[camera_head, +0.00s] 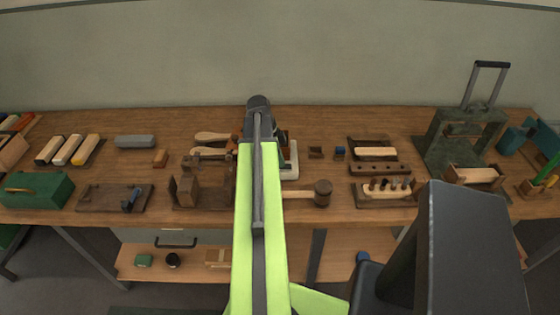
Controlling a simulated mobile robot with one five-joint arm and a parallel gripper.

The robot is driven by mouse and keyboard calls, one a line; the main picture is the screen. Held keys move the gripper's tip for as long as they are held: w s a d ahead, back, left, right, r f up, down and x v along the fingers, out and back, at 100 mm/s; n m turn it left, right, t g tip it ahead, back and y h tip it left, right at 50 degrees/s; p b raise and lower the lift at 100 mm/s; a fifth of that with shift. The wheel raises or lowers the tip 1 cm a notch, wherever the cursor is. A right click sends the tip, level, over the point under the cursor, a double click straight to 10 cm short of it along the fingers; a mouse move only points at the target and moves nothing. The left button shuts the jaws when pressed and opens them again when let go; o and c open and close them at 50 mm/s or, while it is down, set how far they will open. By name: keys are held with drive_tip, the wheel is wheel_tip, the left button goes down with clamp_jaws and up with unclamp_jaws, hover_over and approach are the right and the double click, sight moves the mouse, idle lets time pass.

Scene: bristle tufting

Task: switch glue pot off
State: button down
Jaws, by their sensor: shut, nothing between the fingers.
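My green arm (258,210) reaches forward over the workbench. Its dark far end (258,104) is near the bench's back edge, and my gripper is hidden behind the arm. I cannot pick out the glue pot or its switch with certainty. A pale, angular piece (291,162) shows just right of the arm, mostly covered by it, and I cannot tell what it belongs to.
The wooden workbench (330,220) carries many tools. A green press with a handle (462,135) stands at the right. A green box (38,190) is at the left.

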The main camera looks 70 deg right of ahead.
drive_tip(key=shift+w+f+b, duration=0.1)
drive_tip(key=shift+f+b, duration=0.35)
drive_tip(key=shift+a+r, duration=0.1)
drive_tip(key=shift+r, duration=0.1)
drive_tip(key=shift+s+d+r+p, duration=0.15)
drive_tip(key=shift+s+d+p, duration=0.05)
drive_tip(key=shift+s+p, duration=0.15)
drive_tip(key=shift+s+d+r+p, duration=0.15)
drive_tip(key=shift+s+p, duration=0.05)
drive_tip(key=shift+s, duration=0.15)
drive_tip(key=shift+w+r+p, duration=0.1)
drive_tip(key=shift+r+p, duration=0.4)
drive_tip(key=shift+r, duration=0.05)
drive_tip(key=w+p+v, duration=0.1)
drive_tip(key=p+v, duration=1.1)
drive_tip(key=shift+a+r, duration=0.2)
drive_tip(key=shift+a, duration=0.1)
